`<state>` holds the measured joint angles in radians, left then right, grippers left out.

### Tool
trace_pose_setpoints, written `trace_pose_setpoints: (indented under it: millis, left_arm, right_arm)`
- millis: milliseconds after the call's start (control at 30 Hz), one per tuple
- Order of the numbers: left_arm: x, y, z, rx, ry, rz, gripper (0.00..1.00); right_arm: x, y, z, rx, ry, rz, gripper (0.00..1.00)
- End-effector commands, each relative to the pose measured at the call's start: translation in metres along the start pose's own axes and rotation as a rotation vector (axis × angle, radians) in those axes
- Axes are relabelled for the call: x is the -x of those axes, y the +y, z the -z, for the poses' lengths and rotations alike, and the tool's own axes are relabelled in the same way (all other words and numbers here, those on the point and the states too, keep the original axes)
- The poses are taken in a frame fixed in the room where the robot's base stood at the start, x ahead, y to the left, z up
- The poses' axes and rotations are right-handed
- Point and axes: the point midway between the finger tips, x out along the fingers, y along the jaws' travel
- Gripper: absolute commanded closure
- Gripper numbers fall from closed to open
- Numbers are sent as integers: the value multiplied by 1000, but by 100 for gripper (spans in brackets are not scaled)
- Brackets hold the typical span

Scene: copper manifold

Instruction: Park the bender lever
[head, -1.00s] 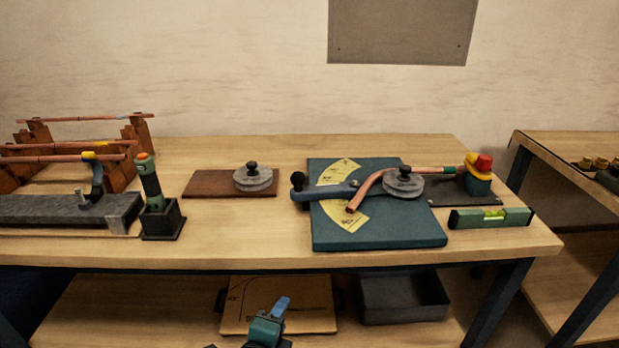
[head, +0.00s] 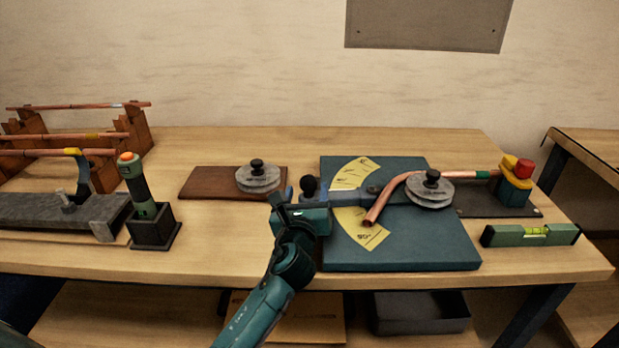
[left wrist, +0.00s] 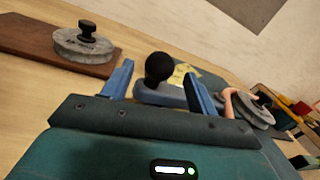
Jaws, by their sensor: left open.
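The bender (head: 457,254) is a dark teal plate with yellow angle scales and a grey round former (head: 430,190). Its blue lever (head: 345,197) points left and ends in a black ball knob (head: 309,185). A bent copper tube (head: 385,198) passes by the former. My left gripper (head: 297,198) is at the lever's knob end. In the left wrist view its two blue fingers (left wrist: 158,88) stand apart, with the knob (left wrist: 159,67) and lever end showing between and just beyond them. Contact cannot be told. My right gripper is not in view.
A spare former (head: 258,177) sits on a brown board at the left. A green tool (head: 138,185) stands in a black holder. A green level (head: 530,235) lies at the right. A clamp with a red knob (head: 523,168) holds the tube's far end.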

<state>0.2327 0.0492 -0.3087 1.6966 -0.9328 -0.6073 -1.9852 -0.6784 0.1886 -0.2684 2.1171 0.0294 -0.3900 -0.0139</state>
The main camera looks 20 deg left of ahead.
Motion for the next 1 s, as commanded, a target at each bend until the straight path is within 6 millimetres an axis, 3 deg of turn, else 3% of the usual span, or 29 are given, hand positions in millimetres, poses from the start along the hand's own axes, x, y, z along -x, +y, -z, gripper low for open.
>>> trace_pose_setpoints:
  millis: [100, 333, 767, 1000]
  left_arm:
    - [-26, 0, 0, 2, -1, -1, 41]
    - [-56, 0, 1, 3, 0, 0, 41]
    - [-64, 0, 1, 3, 1, 0, 42]
    - [-63, 0, 1, 3, 2, 1, 62]
  right_arm:
    - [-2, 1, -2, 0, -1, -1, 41]
    - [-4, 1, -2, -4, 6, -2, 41]
    - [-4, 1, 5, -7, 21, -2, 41]
    - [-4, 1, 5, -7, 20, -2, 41]
